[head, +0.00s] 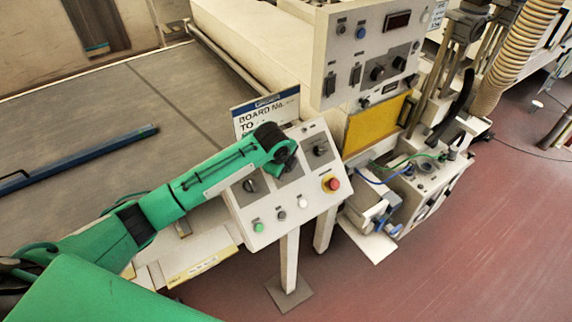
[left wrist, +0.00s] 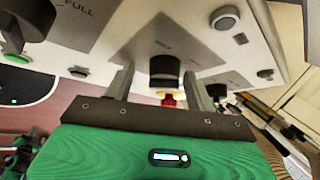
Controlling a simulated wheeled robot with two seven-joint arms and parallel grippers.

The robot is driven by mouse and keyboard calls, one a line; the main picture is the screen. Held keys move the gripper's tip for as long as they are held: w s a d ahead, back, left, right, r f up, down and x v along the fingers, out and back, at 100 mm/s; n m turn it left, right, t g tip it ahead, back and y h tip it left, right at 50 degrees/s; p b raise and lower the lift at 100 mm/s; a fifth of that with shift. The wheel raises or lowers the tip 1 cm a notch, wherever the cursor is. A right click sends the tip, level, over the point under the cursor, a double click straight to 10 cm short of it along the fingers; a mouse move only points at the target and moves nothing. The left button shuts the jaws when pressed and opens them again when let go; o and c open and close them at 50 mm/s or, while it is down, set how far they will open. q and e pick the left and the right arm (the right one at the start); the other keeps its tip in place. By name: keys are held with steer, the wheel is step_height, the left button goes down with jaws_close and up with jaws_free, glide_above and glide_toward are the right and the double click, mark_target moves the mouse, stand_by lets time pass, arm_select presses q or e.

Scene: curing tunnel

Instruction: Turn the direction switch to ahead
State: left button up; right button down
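The slanted white control panel (head: 262,213) stands on a pedestal and carries several black rotary knobs on grey plates. My left gripper (head: 285,163) is over its upper middle part and hides what is beneath it. In the left wrist view my left gripper (left wrist: 160,88) has its two fingers apart, one on each side of a black knob (left wrist: 165,68). I cannot tell whether they touch it. The plate lettering by this knob is too blurred to read, so I cannot confirm it is the direction switch or tell its setting. My right gripper is not in view.
A blue-topped sign (head: 266,108) stands behind the panel. A taller control cabinet (head: 335,65) rises behind.

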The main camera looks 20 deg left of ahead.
arm_select(q)
steer(key=shift+r, duration=0.2)
steer(key=shift+r, duration=0.25)
steer(key=b+v, duration=0.5)
steer(key=v, duration=0.8)
steer(key=shift+s, duration=0.1)
